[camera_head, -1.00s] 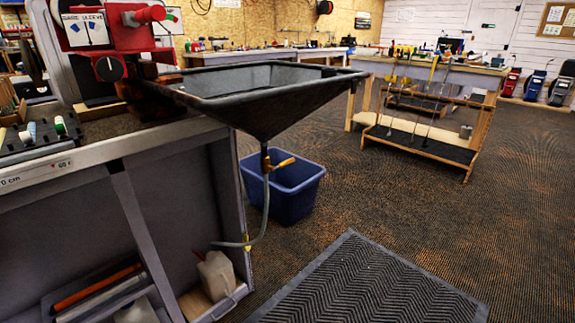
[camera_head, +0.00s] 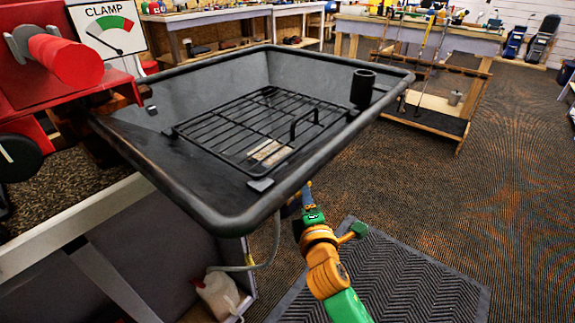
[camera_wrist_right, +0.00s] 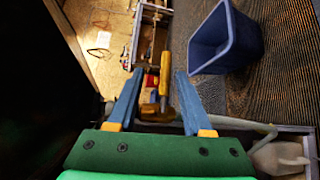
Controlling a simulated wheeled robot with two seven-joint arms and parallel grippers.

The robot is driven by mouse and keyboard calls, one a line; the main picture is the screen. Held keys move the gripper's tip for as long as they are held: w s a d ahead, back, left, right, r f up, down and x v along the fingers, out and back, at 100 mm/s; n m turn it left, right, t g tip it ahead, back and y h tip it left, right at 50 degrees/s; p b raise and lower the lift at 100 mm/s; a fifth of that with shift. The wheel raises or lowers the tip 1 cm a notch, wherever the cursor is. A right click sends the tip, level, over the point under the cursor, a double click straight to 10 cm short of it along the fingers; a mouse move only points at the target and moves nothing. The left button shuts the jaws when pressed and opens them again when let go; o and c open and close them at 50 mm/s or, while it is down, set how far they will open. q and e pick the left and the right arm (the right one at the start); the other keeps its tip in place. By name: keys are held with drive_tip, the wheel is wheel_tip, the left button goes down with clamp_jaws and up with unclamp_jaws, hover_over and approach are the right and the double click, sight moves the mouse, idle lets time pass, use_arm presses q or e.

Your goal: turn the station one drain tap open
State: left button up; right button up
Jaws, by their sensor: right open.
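The drain tap shows in the right wrist view as a yellow lever (camera_wrist_right: 164,72) with a brass-coloured body near it. In the head view the tray (camera_head: 225,205) hides the tap. My right gripper (camera_wrist_right: 159,74) is open, and its two blue fingers stand on either side of the yellow lever. I cannot tell whether either finger touches it. In the head view my right gripper (camera_head: 306,194) reaches up under the tray's front edge, its fingertips partly hidden. My left gripper is not in view.
The black tray holds a wire rack (camera_head: 265,125) and a dark cup (camera_head: 362,88). A blue bin (camera_wrist_right: 226,38) stands near the gripper in the wrist view. A drain hose (camera_head: 268,262) runs to a pale jug (camera_head: 220,295). A ribbed mat (camera_head: 400,285) lies on open floor.

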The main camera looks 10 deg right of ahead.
drive_tip(key=w+d+f+b, duration=0.1)
drive_tip(key=w, duration=0.6)
drive_tip(key=shift+f, duration=0.35)
clamp_jaws()
idle(0.8)
